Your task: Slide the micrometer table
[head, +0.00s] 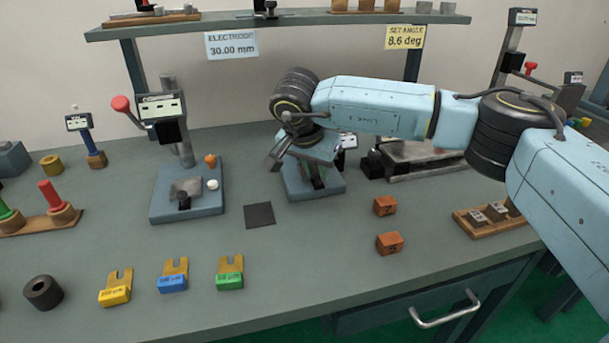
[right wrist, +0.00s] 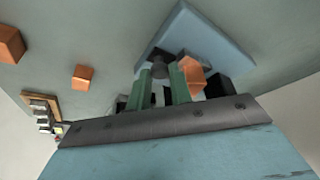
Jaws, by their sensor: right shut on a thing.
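My right gripper (head: 318,180) reaches down over a small blue-based fixture (head: 328,190) at the middle of the bench. In the right wrist view, the green fingers of my right gripper (right wrist: 161,76) are shut on a dark knob (right wrist: 159,66) above the blue base (right wrist: 196,35). An orange faceted piece (right wrist: 192,78) sits right beside the fingers. My wrist and forearm hide most of the fixture in the head view, so I cannot tell which part is the sliding table. My left gripper is not in view.
A stand with a red-knobbed lever (head: 120,103) is left of the fixture. A dark square pad (head: 259,215) lies in front. Orange blocks (head: 385,206) lie to the right, near a grey machine (head: 425,158). Yellow, blue and green tagged forks (head: 173,275) line the front. A shelf (head: 290,19) hangs behind.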

